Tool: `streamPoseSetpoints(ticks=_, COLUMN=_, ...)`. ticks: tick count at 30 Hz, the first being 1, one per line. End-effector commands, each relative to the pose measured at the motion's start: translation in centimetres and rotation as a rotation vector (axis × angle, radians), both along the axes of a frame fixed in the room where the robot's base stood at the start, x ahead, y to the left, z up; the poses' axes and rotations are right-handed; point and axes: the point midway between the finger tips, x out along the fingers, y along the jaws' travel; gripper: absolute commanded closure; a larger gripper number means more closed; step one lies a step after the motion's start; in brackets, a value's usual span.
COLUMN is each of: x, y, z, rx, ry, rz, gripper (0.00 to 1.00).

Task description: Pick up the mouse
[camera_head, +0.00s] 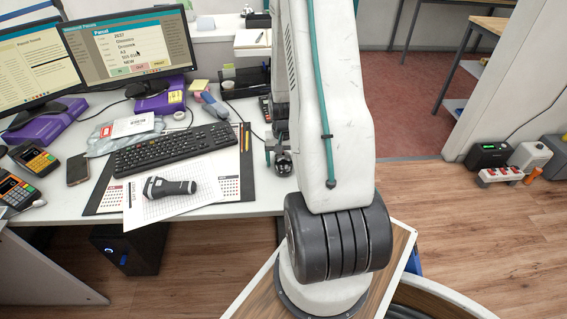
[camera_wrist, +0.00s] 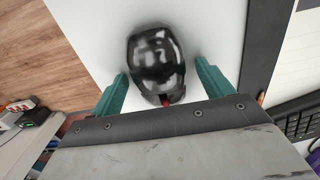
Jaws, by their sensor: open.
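The mouse is glossy black and rounded, and it lies on the white counter. In the wrist view the mouse (camera_wrist: 156,62) sits between the two green fingers of my gripper (camera_wrist: 160,84), with a gap on each side. My gripper is open and holds nothing. In the head view the mouse (camera_head: 283,164) is a small dark shape right of the desk mat, close beside my arm. My gripper (camera_head: 277,152) shows there only in part, as the arm covers much of it.
The black keyboard (camera_head: 172,148) and a dark desk mat (camera_head: 246,190) lie left of the mouse. A black handheld scanner (camera_head: 170,187) rests on papers. The counter's front edge (camera_head: 240,213) is near. Two monitors (camera_head: 130,45) stand at the back left.

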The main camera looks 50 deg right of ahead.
Motion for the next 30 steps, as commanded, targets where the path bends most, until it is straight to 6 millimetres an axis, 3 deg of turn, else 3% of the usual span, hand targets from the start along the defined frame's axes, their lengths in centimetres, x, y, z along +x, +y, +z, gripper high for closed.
streamPoseSetpoints(ticks=2, x=0.0, y=0.0, z=0.0, rx=0.0, ry=0.0, rz=0.0, gripper=0.21)
streamPoseSetpoints(ticks=7, x=0.0, y=0.0, z=0.0, rx=0.0, ry=0.0, rz=0.0, gripper=0.68)
streamPoseSetpoints(ticks=20, x=0.1, y=0.0, z=0.5, rx=-0.001, ry=-0.001, rz=0.001, gripper=0.69)
streamPoseSetpoints(ticks=30, x=0.3, y=0.4, z=3.7, rx=-0.002, ry=-0.002, rz=0.008, gripper=0.69)
